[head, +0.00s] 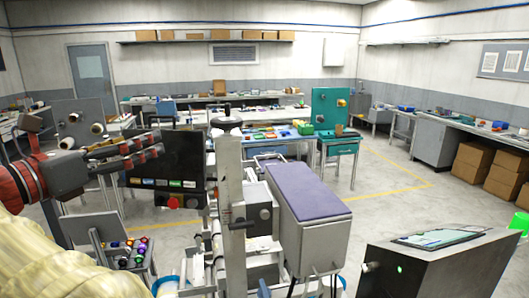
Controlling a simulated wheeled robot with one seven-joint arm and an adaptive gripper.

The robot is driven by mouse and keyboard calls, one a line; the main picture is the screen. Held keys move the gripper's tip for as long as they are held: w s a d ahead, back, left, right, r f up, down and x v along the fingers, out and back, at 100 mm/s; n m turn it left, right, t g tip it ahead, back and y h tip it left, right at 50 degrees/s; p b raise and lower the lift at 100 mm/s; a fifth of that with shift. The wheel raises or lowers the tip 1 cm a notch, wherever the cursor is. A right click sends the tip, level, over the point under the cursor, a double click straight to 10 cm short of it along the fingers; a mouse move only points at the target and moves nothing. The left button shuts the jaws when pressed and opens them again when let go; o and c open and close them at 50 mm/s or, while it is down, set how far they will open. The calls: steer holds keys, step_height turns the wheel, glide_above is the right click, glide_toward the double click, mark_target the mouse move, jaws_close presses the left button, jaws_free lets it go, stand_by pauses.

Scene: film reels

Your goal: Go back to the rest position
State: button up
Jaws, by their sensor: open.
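My gripper (157,144) is at the left of the head view, with a red and black wrist part behind it. Its two long banded fingers point right, apart from each other, with nothing seen between them. The fingertips appear in front of the black control panel (150,170); I cannot tell how far they are from it. A pale yellow cover on my arm fills the lower left corner. No film reel can be made out clearly.
A machine with a grey post (231,200) and a purple-topped box (304,197) stands in the middle. A grey console (440,265) is at the lower right. A teal workbench (340,145) stands behind. Cardboard boxes (475,163) are at the right. Open floor (385,205) lies right of centre.

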steer(key=w+a+n+t+y, duration=0.2)
steer(key=a+n+t+y, duration=0.2)
steer(key=a+n+y, duration=0.6)
steer(key=s+a+f+n+g+y, duration=0.25)
steer(key=a+n+y, duration=0.3)
steer(key=n, duration=0.45)
steer(key=s+a+f+n+g+y, duration=0.2)
steer(key=a+f+n+g+y, duration=0.4)
steer(key=n, duration=0.5)
steer(key=s+d+f+n+g+h, duration=0.3)
steer(key=d+f+n, duration=0.3)
steer(key=d+f, duration=0.4)
steer(key=s+d+f+n+g+h, duration=0.35)
steer(key=d+f+n, duration=0.25)
steer(key=d+f, duration=0.45)
steer(key=s+d+f+h, duration=0.2)
steer(key=s+d+f, duration=0.15)
steer(key=d, duration=0.85)
steer(key=s+d+f+g+h, duration=0.1)
steer(key=s+d+f+h, duration=0.2)
steer(key=d, duration=1)
steer(key=s+d+f+h, duration=0.1)
steer(key=s+d+f, duration=0.3)
steer(key=d, duration=0.8)
steer(key=s+d+r+m+t+h, duration=0.1)
steer(key=s+d+r+m, duration=0.1)
steer(key=d, duration=0.6)
steer(key=shift+s+r+m, duration=0.2)
steer(key=shift+r+m, duration=0.35)
steer(key=shift+m, duration=0.05)
